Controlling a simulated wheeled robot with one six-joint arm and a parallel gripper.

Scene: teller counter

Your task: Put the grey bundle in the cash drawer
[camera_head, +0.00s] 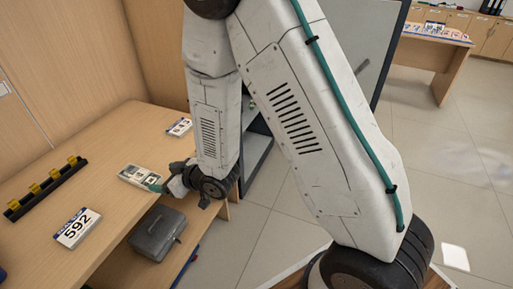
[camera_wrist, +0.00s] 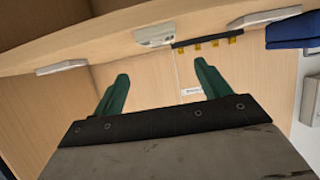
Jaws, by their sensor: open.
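My gripper (camera_head: 160,187) is just above the right edge of the wooden counter. In the wrist view its two green fingers (camera_wrist: 160,85) are apart with nothing between them. A small pale-grey item with dark markings (camera_head: 136,174) lies on the counter beside my fingertips; it may be the grey bundle, but I cannot tell surely. It seems to show in the wrist view as a pale block (camera_wrist: 155,35) beyond the fingers. A grey box with a dark recess on top (camera_head: 158,234), perhaps the cash drawer, sits below the counter's edge. Its inside is not clear.
A black strip with yellow clips (camera_head: 47,188) lies at the left. A blue object (camera_wrist: 293,30) shows in the wrist view. Open floor lies at right.

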